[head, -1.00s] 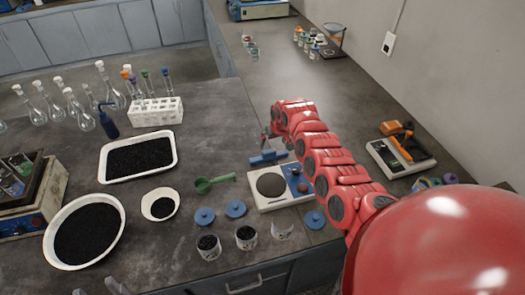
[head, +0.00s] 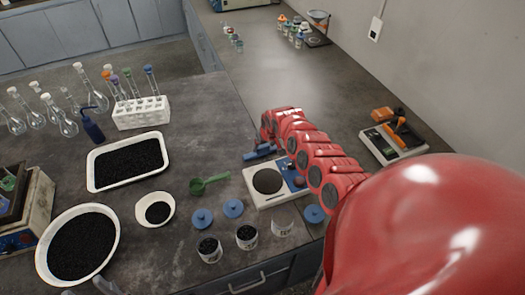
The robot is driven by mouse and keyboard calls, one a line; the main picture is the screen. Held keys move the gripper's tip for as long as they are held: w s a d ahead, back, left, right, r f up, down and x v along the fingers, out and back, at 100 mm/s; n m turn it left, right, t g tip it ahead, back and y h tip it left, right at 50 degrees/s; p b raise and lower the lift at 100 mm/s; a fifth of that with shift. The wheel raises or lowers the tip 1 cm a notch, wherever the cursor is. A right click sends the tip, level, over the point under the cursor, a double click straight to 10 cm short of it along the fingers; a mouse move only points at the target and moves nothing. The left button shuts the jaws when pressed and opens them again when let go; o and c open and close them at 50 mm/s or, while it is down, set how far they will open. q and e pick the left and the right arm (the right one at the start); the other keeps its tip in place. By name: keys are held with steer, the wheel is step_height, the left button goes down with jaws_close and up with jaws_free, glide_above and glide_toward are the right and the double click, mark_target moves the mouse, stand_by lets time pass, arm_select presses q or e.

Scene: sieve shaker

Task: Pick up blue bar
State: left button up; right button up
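The blue bar (head: 262,151) lies on the dark bench, just behind the white balance (head: 255,195). My red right arm reaches in from the lower right, and its far end is right behind the bar. The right gripper (head: 265,140) is small, dark and mostly hidden by the arm. It is close to the bar, but I cannot tell whether it touches it or how its fingers stand. Grey tips that look like my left gripper (head: 92,288) show at the bottom left edge, far from the bar; the rest is cut off.
A green scoop (head: 209,184), blue lids (head: 233,208) and small jars (head: 246,236) are left of and in front of the balance. A white tray (head: 92,172) and bowls of black grains stand left. A test tube rack (head: 141,113) is behind. An orange-topped device (head: 395,138) stands right.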

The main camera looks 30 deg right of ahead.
steer(key=shift+w+a+f, duration=0.1)
steer(key=shift+w+f, duration=0.1)
steer(key=shift+w, duration=0.05)
steer(key=c, duration=0.5)
steer(key=shift+s, duration=0.1)
steer(key=c, duration=0.5)
